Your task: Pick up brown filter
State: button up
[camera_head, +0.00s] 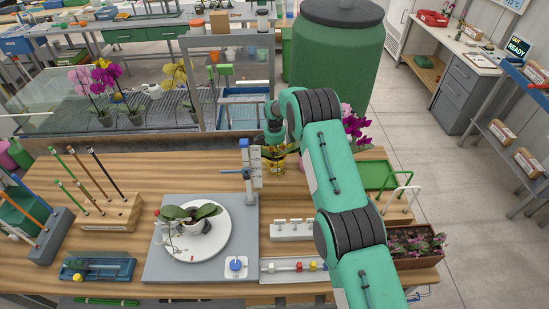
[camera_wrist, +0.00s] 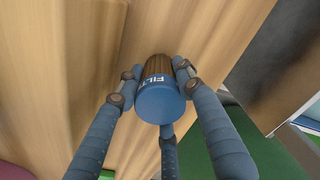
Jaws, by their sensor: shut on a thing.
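The brown filter (camera_wrist: 158,68) shows in the wrist view as a ribbed brown body with a blue cap (camera_wrist: 160,103) marked with letters starting "FILT". My gripper (camera_wrist: 157,84) is shut on it, its blue fingers around the body and cap. Blurred wooden surface lies behind the filter, and I cannot tell whether its far end touches it. In the head view my gripper (camera_head: 274,150) is at the back part of the wooden bench (camera_head: 135,165), beside a yellow item (camera_head: 272,166). The filter cannot be made out clearly there.
A blue-and-white upright gauge (camera_head: 250,165) stands just left of my gripper. A potted orchid sits on a round white plate (camera_head: 205,243). A green tray (camera_head: 372,174) and a planter (camera_head: 415,245) are right of my arm. A large green tank (camera_head: 333,50) stands behind.

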jog(key=shift+r, duration=0.1)
jog(key=shift+r, duration=4.95)
